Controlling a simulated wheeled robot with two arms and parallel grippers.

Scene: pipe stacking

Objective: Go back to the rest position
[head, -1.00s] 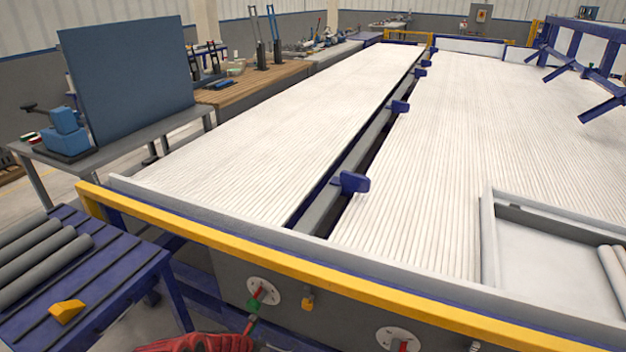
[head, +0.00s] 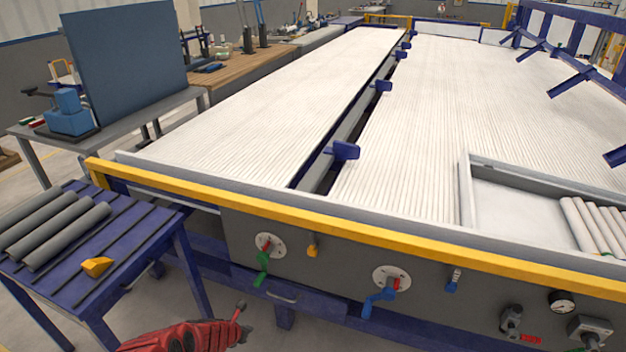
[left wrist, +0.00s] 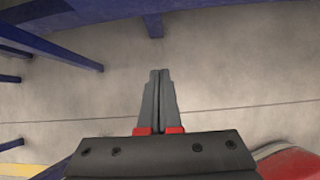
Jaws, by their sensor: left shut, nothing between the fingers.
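My left gripper (left wrist: 158,85) is shut and empty in the left wrist view, with its two dark fingers together over bare grey floor. In the head view my red left arm comes in at the bottom edge, and the dark end of it lies low in front of the machine, below the green-handled valve (head: 262,268). It appears to touch nothing. My right gripper is not in view. Three grey pipes (head: 60,235) lie side by side on the blue table (head: 150,225) at the left.
A yellow block (head: 97,266) sits on the blue table. The yellow rail (head: 330,228) runs along the machine's front, with valves and handles below it. Several pale pipes (head: 592,225) lie in a tray (head: 466,195) at right. Blue legs (left wrist: 55,53) show at the left wrist view's left.

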